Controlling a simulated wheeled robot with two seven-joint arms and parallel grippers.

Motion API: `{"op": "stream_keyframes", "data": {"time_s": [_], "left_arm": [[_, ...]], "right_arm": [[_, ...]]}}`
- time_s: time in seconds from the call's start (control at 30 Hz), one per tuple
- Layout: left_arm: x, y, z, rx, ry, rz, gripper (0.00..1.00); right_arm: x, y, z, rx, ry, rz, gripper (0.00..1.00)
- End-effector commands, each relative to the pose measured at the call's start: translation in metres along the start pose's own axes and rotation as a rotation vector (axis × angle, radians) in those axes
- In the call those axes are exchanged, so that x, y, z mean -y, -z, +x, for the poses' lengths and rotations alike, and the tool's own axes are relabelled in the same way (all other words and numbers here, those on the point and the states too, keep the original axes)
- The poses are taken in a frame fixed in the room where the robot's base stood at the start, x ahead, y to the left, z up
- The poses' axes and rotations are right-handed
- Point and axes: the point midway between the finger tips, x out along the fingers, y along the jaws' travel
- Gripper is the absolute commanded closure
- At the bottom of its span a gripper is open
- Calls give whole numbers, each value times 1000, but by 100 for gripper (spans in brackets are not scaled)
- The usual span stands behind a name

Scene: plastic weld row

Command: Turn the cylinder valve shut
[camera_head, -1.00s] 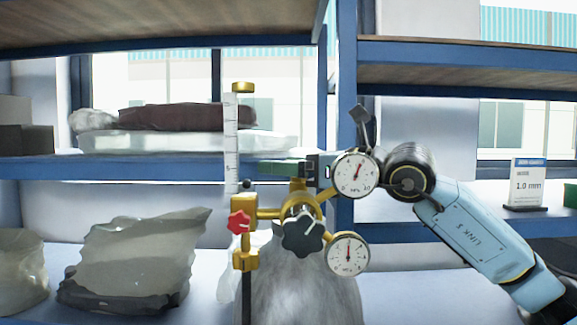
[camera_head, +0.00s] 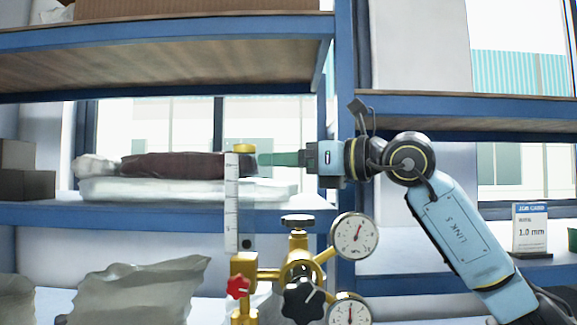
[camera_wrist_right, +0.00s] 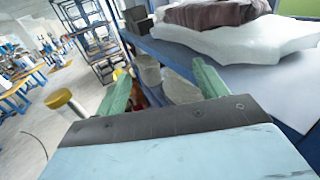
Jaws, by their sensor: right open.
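A brass regulator (camera_head: 270,273) stands on the cylinder, which is mostly below the head view's bottom edge. A small dark-topped handwheel (camera_head: 298,222) sits at its top. In front are a large black star knob (camera_head: 301,300) and a red star knob (camera_head: 238,287). Two round gauges, upper (camera_head: 354,237) and lower (camera_head: 349,311), are on the right. A clear flow tube with scale (camera_head: 231,205) rises on the left. My right gripper (camera_head: 264,159) is level, empty and above the handwheel, fingers pointing left near the tube top. In the wrist view its green fingers (camera_wrist_right: 162,86) are apart. My left gripper is not visible.
The tube's brass cap (camera_head: 244,148) is close to my right fingertips; it also shows in the wrist view (camera_wrist_right: 60,98). Behind are blue-edged shelves (camera_head: 140,215) with wrapped bundles (camera_head: 185,165). A small sign (camera_head: 530,228) stands right. An upper shelf (camera_head: 160,65) overhangs behind.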

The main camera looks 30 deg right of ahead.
Motion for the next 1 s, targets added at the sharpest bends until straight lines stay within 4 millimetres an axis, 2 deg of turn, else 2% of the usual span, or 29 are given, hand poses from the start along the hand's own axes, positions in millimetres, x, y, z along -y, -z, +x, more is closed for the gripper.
{"op": "stream_keyframes", "data": {"time_s": [0.13, 0.23, 0.4, 0.5, 0.6, 0.7, 0.83, 1.0], "left_arm": [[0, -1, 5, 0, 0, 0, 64], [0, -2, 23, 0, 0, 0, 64], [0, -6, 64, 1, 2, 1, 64], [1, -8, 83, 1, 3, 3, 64], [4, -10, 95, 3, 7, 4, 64], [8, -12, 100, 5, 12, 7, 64], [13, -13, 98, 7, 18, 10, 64], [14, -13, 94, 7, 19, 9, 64]], "right_arm": [[3, 6, -3, -6, -5, 6, 28], [14, 25, -15, -28, -35, 26, 28], [34, 69, -57, -57, -166, 49, 28], [40, 88, -85, -46, -256, 40, 28], [43, 99, -107, -24, -331, 21, 28], [44, 104, -120, -6, -377, 5, 28], [41, 103, -120, 2, -396, -2, 28], [31, 101, -96, 2, -397, -3, 28]]}}
